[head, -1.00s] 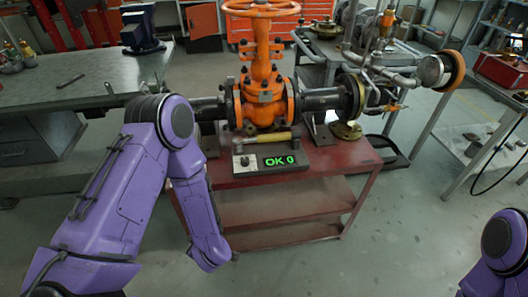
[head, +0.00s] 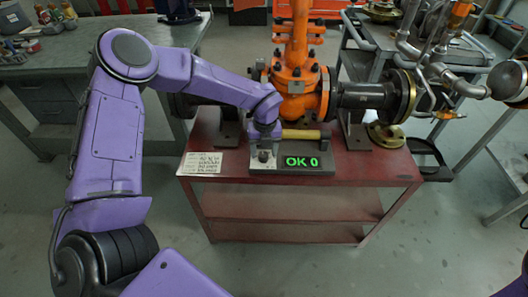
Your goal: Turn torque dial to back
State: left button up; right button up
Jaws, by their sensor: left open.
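The torque dial (head: 263,156) is a small dark knob on the grey control box at the left of the green display (head: 301,162), which reads "OK 0". My left gripper (head: 264,140) is directly above the dial, pointing down, its wrist coming in from the left. The jaws are open; they are small here, and I cannot tell whether the fingertips touch the dial. Which way the dial points is too small to tell. My right gripper is out of view.
The box sits on a red cart (head: 345,165). Behind it stands the orange gate valve (head: 297,80) on a dark pipe (head: 362,96). A yellow-handled tool (head: 303,134) lies just behind the display. A paper note (head: 200,163) lies left of the box.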

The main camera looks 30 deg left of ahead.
pick_arm(q)
jog(key=shift+f, duration=0.7)
jog(key=shift+s, duration=0.1)
jog(key=c, duration=1)
jog(key=shift+c, duration=0.2)
jog(key=shift+m, duration=0.3)
jog(key=m+p, duration=0.1)
jog(key=m, duration=0.3)
jog(key=shift+r+p, duration=0.15)
jog(key=shift+p, duration=0.25)
jog(key=m+p, duration=0.1)
jog(key=m, duration=0.3)
jog(key=shift+m+p, duration=0.3)
jog(key=shift+m, duration=0.1)
jog(key=m+p, duration=0.1)
jog(key=m, duration=0.3)
jog(key=shift+m, duration=0.3)
jog(key=shift+m+p, duration=0.75)
jog(key=shift+m, duration=1.25)
